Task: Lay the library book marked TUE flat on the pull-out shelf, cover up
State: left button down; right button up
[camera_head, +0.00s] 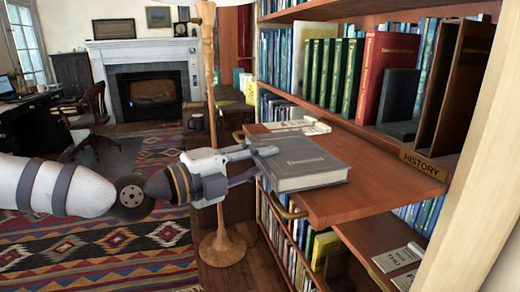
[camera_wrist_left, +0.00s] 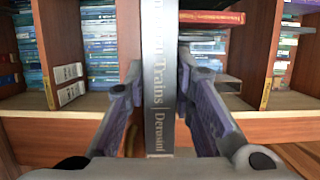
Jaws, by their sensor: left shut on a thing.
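A grey hardback book (camera_head: 305,165) with a small cover title lies about level, cover up, over the pull-out shelf (camera_head: 385,190). I cannot tell whether its whole underside touches the wood. My left gripper (camera_head: 259,164) comes in from the left and is shut on the book's spine edge. In the left wrist view the spine (camera_wrist_left: 158,90), with the word "Trains", stands between the two fingers (camera_wrist_left: 158,75). I cannot read a TUE mark on the book. My right gripper is not in view.
White cards (camera_head: 300,127) lie at the shelf's far end. Green books (camera_head: 335,75), a red book (camera_head: 385,65) and a dark bookend (camera_head: 398,100) stand behind. A HISTORY label (camera_head: 423,165) is at right. Day cards, one reading THU (camera_head: 398,258), lie lower. The shelf's right part is bare.

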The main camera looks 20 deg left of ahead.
pick_arm(q)
jog(key=shift+f, duration=0.15)
dwell(0.6)
jog(key=c, duration=1.3)
grip_release()
jog(key=shift+f, duration=0.15)
jog(key=shift+s+a, duration=0.65)
jog(key=shift+a, duration=0.3)
jog(key=s+a, duration=0.1)
jog(key=a, duration=0.1)
jog(key=s+a, duration=0.1)
jog(key=shift+s+a, duration=0.35)
jog(key=shift+a, duration=0.05)
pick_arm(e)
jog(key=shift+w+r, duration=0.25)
pick_arm(q)
jog(key=shift+c, duration=0.5)
